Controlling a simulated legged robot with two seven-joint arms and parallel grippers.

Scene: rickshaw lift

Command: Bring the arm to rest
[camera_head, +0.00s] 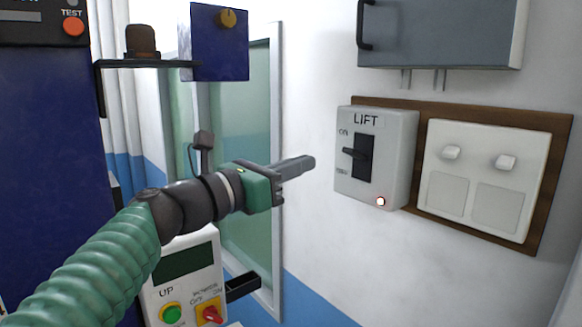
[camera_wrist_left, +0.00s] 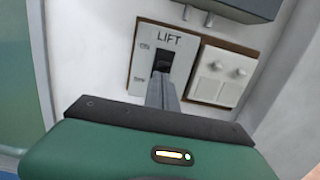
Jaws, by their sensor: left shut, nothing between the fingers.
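My left gripper (camera_head: 297,167) is shut and empty, at the end of my green arm that comes in from the lower left. Its fingers point right, towards the grey LIFT switch box (camera_head: 347,186) on the white wall, with a visible gap in the head view. In the left wrist view the shut fingers (camera_wrist_left: 163,90) overlap the lower part of the LIFT box (camera_wrist_left: 143,64). My right gripper is not in view.
A white double-switch panel (camera_head: 486,178) is on a brown board right of the LIFT box. A grey cabinet (camera_head: 440,35) hangs above. A control box (camera_head: 185,275) with UP button and red knob stands below my arm. A dark shelf (camera_head: 150,64) juts out at upper left.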

